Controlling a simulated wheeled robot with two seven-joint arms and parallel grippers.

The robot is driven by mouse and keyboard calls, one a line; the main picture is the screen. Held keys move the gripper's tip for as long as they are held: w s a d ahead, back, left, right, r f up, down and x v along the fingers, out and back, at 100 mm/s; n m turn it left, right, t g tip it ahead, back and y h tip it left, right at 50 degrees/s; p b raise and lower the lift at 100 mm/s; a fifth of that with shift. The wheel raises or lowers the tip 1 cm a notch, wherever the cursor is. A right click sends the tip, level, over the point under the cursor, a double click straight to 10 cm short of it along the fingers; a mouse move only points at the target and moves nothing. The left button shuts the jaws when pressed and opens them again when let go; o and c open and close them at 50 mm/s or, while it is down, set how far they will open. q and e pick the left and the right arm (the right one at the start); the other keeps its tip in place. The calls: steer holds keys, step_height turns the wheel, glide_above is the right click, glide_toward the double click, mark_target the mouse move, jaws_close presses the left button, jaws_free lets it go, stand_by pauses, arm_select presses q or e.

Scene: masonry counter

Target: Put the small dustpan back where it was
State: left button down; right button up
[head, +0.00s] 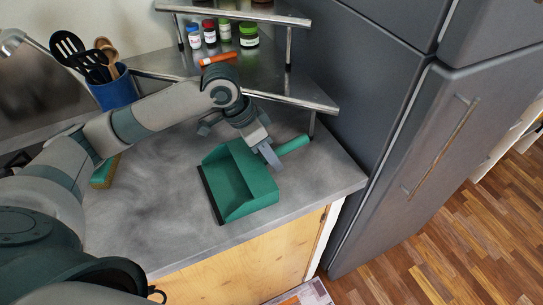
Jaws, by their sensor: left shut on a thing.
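The green dustpan (238,186) is at the right part of the grey counter, near its front right corner. Its pan opens toward the left and its green handle (293,145) points to the upper right. My left gripper (268,154) is shut on the dustpan, where the pan meets the handle. The fingers partly hide that spot. I cannot tell whether the pan touches the counter. My right gripper is not in view.
A metal corner shelf (268,97) with jars and an orange item (218,59) stands behind. A blue utensil holder (115,92) is at the back left. A brush (104,172) lies left. A grey fridge (372,110) borders the counter on the right.

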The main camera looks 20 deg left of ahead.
arm_select(q)
steer(key=shift+f, duration=0.3)
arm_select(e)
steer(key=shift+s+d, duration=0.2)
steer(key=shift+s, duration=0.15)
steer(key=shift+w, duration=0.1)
arm_select(q)
steer(key=c, duration=1.6)
jaws_free()
steer(key=shift+f, duration=0.1)
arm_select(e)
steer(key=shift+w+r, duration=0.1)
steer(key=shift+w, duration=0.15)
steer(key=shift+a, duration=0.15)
